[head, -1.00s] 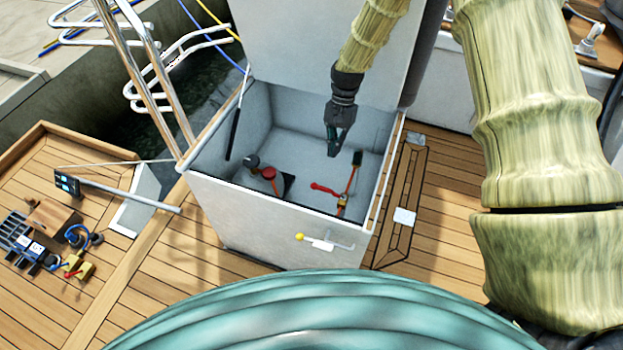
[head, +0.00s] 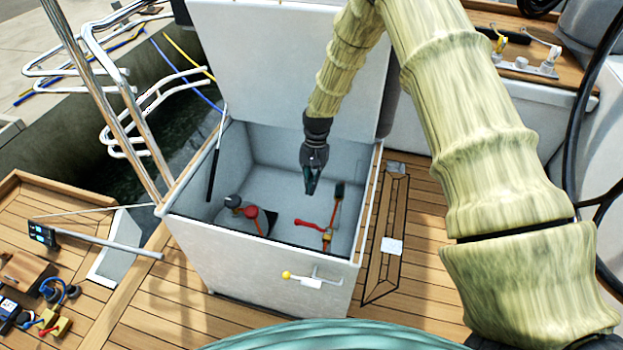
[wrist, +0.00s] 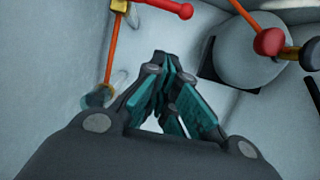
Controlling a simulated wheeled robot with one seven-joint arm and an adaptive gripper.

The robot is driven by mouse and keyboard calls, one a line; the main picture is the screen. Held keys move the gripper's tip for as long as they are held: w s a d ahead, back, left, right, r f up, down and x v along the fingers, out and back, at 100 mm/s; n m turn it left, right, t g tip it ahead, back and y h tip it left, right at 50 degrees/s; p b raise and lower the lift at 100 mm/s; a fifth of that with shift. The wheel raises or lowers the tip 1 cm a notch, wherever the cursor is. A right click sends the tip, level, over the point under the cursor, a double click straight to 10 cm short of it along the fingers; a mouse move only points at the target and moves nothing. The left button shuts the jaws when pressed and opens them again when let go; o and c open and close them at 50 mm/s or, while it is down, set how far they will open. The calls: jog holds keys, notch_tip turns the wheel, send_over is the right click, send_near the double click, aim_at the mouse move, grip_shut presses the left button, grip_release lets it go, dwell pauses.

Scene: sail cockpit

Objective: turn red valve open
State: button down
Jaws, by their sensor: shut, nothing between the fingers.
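The red valve lever (head: 310,223) sits on a brass valve body (head: 327,236) with an orange hose, low in the open white locker, near its front right. In the wrist view the red lever (wrist: 170,8) and brass body (wrist: 120,5) show at the top edge, partly cut off. The lever points left from the body in the head view. My gripper (head: 312,191) hangs inside the locker, above and apart from the lever. Its fingers (wrist: 167,64) are shut and empty in the wrist view.
A red round knob (head: 250,212) with a dark part stands left of the valve; it also shows in the wrist view (wrist: 269,41). Locker walls (head: 270,245) surround the space. The raised lid (head: 275,70) stands behind. A yellow-tipped latch handle (head: 312,279) sits on the front.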

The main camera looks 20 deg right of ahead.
aim_at(313, 227)
jog(key=s+a+f, duration=0.3)
jog(key=s+f, duration=0.1)
jog(key=f, duration=0.1)
jog(key=shift+s+f, duration=0.3)
jog(key=shift+f, duration=0.1)
